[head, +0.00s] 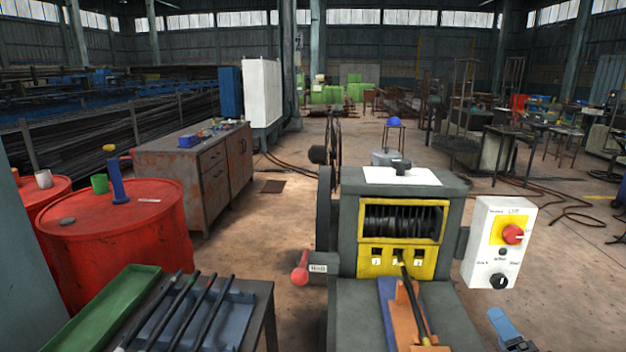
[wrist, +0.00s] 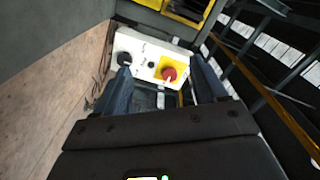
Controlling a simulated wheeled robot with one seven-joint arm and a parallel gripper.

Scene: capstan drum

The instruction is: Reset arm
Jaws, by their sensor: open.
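My gripper (wrist: 160,68) shows in the wrist view with its two blue fingers apart and nothing between them. Beyond the fingers is a white control box (wrist: 148,56) with a red knob (wrist: 169,73) on a yellow plate and a black knob (wrist: 124,58). In the head view, part of my gripper (head: 506,328) shows at the bottom right, below the control box (head: 487,258). It appears apart from the box. Most of my arm is out of view.
The grey drum machine (head: 340,225) with a yellow front frame stands left of the box, with a red-knobbed lever (head: 300,275). A bench with black rods (head: 190,315), red drums (head: 120,235) and a metal cabinet (head: 200,165) are further left.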

